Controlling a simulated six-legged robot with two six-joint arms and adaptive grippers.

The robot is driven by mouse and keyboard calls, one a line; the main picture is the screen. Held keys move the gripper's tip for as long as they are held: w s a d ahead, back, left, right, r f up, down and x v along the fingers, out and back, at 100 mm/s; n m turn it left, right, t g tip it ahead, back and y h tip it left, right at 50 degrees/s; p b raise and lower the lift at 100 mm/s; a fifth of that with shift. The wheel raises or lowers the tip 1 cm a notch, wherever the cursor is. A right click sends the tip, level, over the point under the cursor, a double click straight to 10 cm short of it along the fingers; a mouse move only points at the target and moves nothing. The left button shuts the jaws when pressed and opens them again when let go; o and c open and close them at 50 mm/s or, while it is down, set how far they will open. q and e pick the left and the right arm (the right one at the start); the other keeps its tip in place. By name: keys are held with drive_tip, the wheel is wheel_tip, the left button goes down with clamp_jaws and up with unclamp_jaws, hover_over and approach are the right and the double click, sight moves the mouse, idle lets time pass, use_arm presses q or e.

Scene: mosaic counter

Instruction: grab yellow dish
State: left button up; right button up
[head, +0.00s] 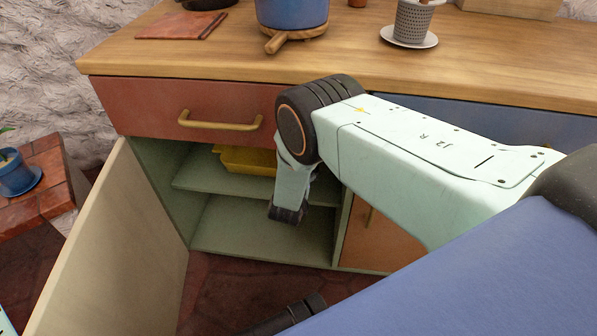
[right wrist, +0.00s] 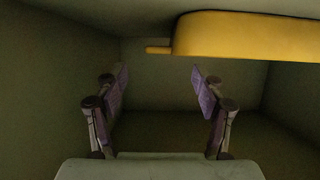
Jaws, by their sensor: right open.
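The yellow dish (head: 245,160) sits on the upper shelf of the open green cabinet, partly hidden by the drawer above and by my right arm. In the right wrist view the yellow dish (right wrist: 250,36) fills the upper right, with a short handle stub at its left end. My right gripper (right wrist: 160,75) is open and empty inside the cabinet. Its fingertips show below the dish in that view, apart from it, with the handle stub roughly in line with the gap between them. In the head view the fingers are hidden behind my arm. My left gripper is not in view.
The cabinet door (head: 115,245) stands open at the left. A red drawer (head: 150,107) with a brass handle is shut above. The wooden counter (head: 215,58) holds a blue pot (head: 292,12) and a grey cup (head: 412,22). The lower shelf (head: 235,225) looks empty.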

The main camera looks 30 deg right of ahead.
drive_tip(key=b+x, duration=0.2)
drive_tip(key=x, duration=0.2)
drive_tip(key=shift+f, duration=0.25)
drive_tip(key=shift+b+x, duration=0.4)
drive_tip(key=shift+x, duration=0.55)
drive_tip(key=shift+r, duration=0.15)
clamp_jaws()
